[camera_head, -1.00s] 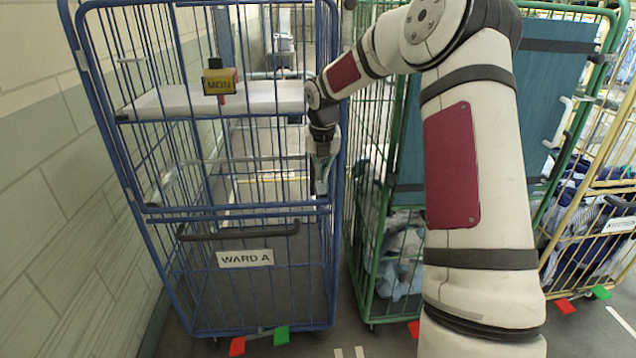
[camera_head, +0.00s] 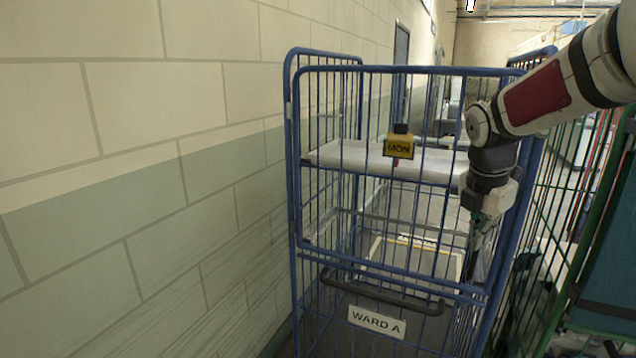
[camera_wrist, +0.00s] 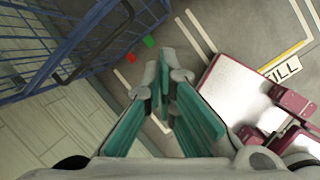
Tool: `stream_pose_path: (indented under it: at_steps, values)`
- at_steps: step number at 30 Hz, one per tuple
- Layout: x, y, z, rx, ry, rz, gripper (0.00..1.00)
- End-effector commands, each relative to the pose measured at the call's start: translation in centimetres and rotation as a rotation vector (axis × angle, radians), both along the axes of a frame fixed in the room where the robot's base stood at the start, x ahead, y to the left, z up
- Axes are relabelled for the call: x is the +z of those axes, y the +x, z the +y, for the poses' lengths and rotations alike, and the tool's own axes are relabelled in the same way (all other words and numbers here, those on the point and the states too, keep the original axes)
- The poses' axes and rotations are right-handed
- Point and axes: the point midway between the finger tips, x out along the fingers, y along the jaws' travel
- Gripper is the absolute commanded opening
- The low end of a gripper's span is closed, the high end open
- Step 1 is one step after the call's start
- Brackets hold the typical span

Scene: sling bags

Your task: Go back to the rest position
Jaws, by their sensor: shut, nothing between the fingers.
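My gripper (camera_head: 482,232) points down in front of the right side of the blue cage (camera_head: 345,190) in the head view. Part of my arm runs out of the picture at the upper right. In the wrist view my gripper (camera_wrist: 172,72) shows two fingers with teal pads. They are shut and nothing is held between them. The blue cage (camera_wrist: 60,50) also shows at the upper left of the wrist view, apart from the fingers.
The blue cage carries a WARD A plate (camera_head: 377,321), a yellow MON tag (camera_head: 399,147) and a white shelf (camera_head: 340,157). A tiled wall (camera_head: 140,200) stands at left. A green cage (camera_head: 540,290) is close at right. Floor lines and a lettered floor sign (camera_wrist: 282,67) show below.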

Motion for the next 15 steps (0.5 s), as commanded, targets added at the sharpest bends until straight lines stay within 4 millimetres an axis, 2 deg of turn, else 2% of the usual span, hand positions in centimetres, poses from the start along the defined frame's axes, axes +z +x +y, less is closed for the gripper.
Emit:
stream_pose_path:
  at_steps: [1, 6, 10, 15]
  values:
    - [1.3, -1.6, 1.4, -0.096, 0.01, -0.036, 0.0]
    - [4.0, -7.1, 4.9, -0.469, 0.101, -0.16, 0.0]
    - [5.4, -11.5, 7.2, -0.754, 0.207, -0.259, 0.0]
    - [6.0, -17.4, 9.5, -1.129, 0.393, -0.364, 0.0]
